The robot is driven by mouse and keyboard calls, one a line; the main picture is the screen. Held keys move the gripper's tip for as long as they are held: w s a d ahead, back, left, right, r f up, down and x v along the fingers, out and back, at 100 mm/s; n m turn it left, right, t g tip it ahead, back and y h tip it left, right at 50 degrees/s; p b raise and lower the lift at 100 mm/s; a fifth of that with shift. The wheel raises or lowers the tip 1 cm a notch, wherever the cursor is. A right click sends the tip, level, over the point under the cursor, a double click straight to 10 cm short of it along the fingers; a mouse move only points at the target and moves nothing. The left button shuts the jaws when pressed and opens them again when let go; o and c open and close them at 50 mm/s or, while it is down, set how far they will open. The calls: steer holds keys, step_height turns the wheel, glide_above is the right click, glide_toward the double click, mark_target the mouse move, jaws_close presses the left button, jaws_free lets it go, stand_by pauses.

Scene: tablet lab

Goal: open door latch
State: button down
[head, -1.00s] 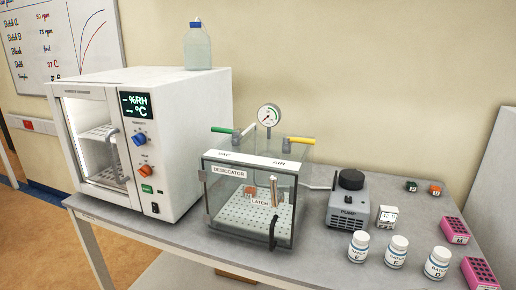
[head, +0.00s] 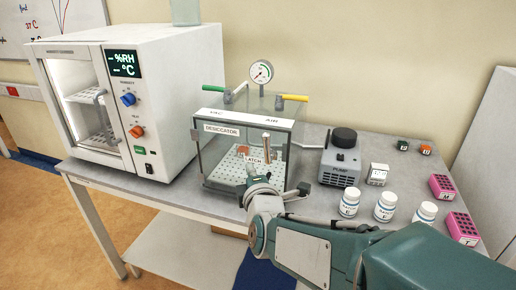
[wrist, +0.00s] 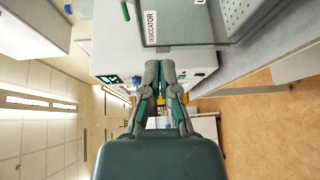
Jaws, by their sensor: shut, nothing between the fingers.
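The desiccator (head: 199,160) is a clear box on the bench in the head view, with its door shut.
A white humidity chamber (head: 185,75) stands left of the box. The pump (head: 340,168) is to its right, with several white bottles (head: 385,207) and pink racks (head: 462,228) farther right. A pressure gauge (head: 261,72) and coloured valve levers rise above the box.

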mark_target(259, 148)
steer(key=w, duration=0.3)
steer(key=w+d, duration=0.1)
steer(key=w, duration=0.2)
steer(key=w+d, duration=0.1)
steer(key=w, duration=0.2)
steer(key=shift+w+d, duration=0.1)
steer(key=shift+w, duration=0.15)
stand_by(0.4)
